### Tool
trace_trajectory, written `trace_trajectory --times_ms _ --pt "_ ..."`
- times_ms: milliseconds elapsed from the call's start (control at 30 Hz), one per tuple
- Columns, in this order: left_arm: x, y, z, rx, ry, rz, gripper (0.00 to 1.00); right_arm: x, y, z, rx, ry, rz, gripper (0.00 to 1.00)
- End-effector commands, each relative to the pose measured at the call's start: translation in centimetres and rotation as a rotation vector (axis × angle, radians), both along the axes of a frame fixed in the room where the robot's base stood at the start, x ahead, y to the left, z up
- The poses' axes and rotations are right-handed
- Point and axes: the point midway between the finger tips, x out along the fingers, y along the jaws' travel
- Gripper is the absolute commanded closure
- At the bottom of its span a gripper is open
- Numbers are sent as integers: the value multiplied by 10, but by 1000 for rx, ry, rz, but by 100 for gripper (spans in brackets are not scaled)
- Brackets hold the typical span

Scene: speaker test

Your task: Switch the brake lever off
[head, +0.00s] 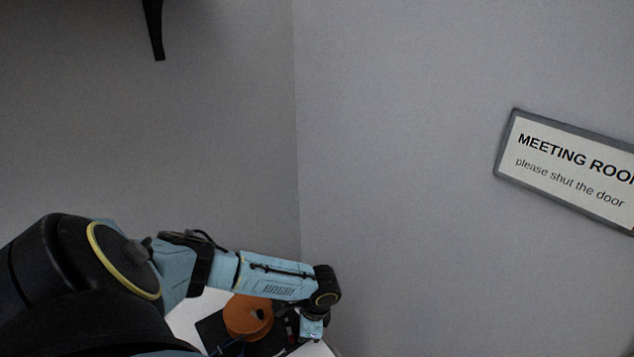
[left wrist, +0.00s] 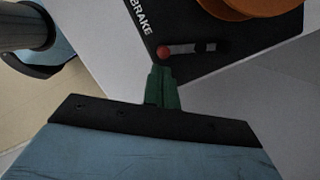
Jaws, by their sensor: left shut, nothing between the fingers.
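In the head view my left arm reaches over the panel (head: 213,331), and the fingers and lever are not clear there. My right gripper is in neither view.
An orange round part (head: 248,317) sits on the panel, beyond the slot in the left wrist view. The panel rests on a white table (head: 188,316) close to grey walls. A MEETING ROOM sign (head: 570,170) hangs on the right wall.

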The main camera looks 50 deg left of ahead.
Motion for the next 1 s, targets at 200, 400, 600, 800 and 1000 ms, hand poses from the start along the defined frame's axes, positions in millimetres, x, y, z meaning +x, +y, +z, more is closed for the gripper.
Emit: trace_trajectory --times_ms 200,400,600,800,1000 --pt "3 0 -1 0 0 -1 100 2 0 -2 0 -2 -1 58" --pt "9 7 -1 0 -1 1 100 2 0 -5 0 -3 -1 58" --pt "12 11 -1 -1 0 0 100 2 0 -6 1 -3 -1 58" --pt "12 11 0 -1 0 0 100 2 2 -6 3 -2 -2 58" --pt "16 4 0 -3 -1 5 100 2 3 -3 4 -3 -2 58"
